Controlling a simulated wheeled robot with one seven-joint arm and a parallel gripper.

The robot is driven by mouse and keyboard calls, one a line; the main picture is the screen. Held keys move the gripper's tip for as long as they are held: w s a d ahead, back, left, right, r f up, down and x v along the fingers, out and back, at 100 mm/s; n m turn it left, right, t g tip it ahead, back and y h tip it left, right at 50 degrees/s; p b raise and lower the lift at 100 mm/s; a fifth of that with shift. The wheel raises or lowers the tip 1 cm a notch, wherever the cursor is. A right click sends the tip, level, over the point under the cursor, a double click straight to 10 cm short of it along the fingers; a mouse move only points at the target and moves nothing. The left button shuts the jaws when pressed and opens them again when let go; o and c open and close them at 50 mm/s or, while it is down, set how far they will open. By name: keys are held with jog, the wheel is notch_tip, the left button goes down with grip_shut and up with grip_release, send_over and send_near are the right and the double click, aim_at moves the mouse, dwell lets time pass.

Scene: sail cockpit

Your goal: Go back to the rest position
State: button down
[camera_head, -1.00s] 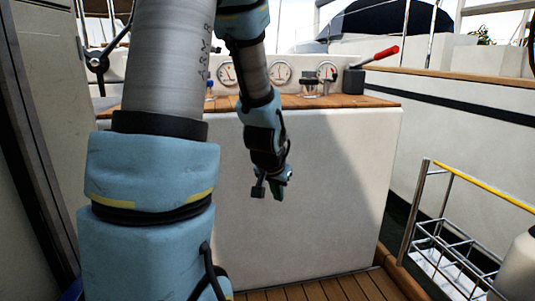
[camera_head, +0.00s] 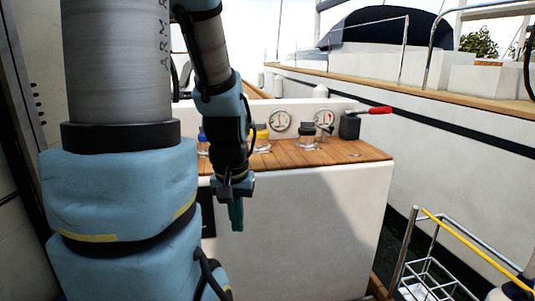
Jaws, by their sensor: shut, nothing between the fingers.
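My gripper (camera_head: 236,212) hangs pointing down at the end of my arm, left of the middle of the view. It is in front of the white cockpit console (camera_head: 300,230), below the edge of its wooden top. Its fingers are shut and hold nothing. My blue and grey arm fills the left part of the view and hides part of the console and its left gauges.
Round gauges (camera_head: 281,122) sit behind. A metal rack with a yellow rail (camera_head: 470,245) stands at lower right. A white hull (camera_head: 450,150) lies beyond.

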notch_tip(320, 180, up, 20)
jog(key=p, duration=1.7)
jog(key=shift+f, duration=0.1)
